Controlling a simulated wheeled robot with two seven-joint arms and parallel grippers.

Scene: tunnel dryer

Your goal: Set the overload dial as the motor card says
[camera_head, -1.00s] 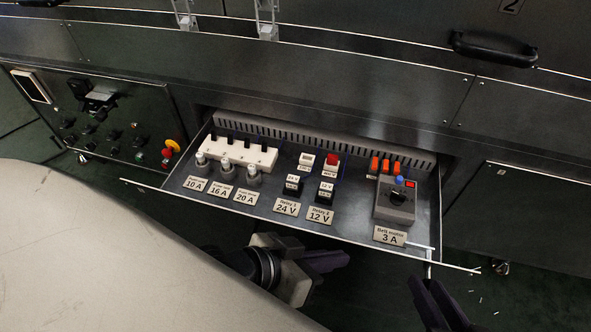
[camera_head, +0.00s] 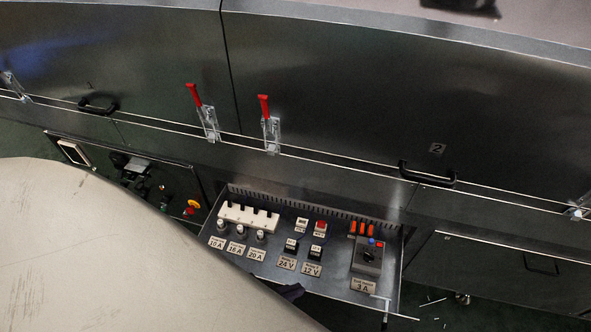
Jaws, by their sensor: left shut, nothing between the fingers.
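The grey overload unit (camera_head: 368,268) with its dark dial (camera_head: 368,254) stands at the right end of the open drawer (camera_head: 335,289). The dial setting is too small to read. The motor card (camera_head: 363,286) in front of it reads 3 A, under a blurred line that looks like "Belt motor". A blue button (camera_head: 371,241) sits at the unit's top. My left gripper (camera_head: 290,291) shows only as dark fingers at the drawer's front edge, left of the motor card; it is shut and empty. My right gripper is out of view.
The drawer also holds white fuse holders (camera_head: 248,217), relays (camera_head: 316,252) and orange terminals (camera_head: 363,229). A control panel (camera_head: 130,180) with a yellow-red emergency button (camera_head: 191,207) is at left. Red-handled clamps (camera_head: 268,125) and a black handle (camera_head: 428,175) line the dryer above.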

